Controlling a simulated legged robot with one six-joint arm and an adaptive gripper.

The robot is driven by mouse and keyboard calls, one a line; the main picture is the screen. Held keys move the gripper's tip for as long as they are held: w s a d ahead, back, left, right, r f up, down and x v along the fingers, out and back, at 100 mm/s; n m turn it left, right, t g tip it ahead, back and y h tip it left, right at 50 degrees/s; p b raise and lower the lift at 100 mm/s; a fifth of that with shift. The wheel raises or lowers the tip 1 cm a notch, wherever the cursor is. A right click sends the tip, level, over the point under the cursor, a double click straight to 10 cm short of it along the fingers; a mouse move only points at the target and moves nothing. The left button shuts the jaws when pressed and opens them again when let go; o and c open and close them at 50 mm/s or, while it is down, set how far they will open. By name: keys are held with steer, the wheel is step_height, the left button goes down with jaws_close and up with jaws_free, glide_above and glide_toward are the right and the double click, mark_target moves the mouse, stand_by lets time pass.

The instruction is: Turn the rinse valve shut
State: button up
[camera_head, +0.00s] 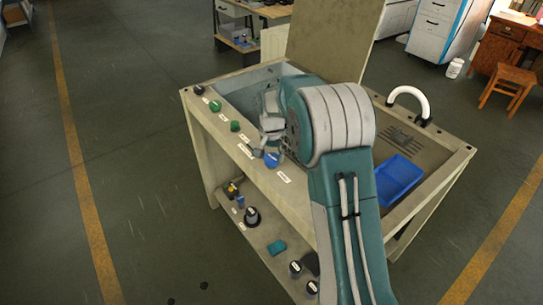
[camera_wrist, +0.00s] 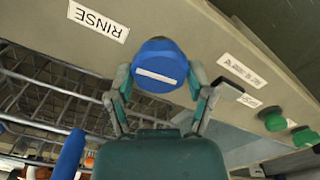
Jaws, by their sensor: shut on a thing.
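The rinse valve is a round blue knob (camera_wrist: 159,64) with a white line across its face, on the front panel beside a label (camera_wrist: 98,20) reading RINSE. In the wrist view the line lies nearly level, tilted slightly down to the right. My gripper (camera_wrist: 160,78) is shut on the knob, one finger on each side. In the head view the blue knob (camera_head: 271,160) shows at the front edge of the bench, with my gripper (camera_head: 265,150) at it, partly hidden by my arm.
Green knobs (camera_head: 235,126) (camera_wrist: 275,119) sit along the same panel, with a black knob (camera_head: 198,90) at its far end. Behind the panel are a wire basket (camera_wrist: 50,90) and a blue tray (camera_head: 398,178). A white curved pipe (camera_head: 410,92) stands at the back right. The floor left is clear.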

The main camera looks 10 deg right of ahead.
mark_target(271, 156)
steer(key=shift+f+m, duration=0.1)
steer(key=shift+m, duration=0.5)
steer(key=o, duration=1.1)
steer(key=shift+a, duration=0.1)
step_height(271, 156, up, 12)
steer(key=shift+w, duration=0.1)
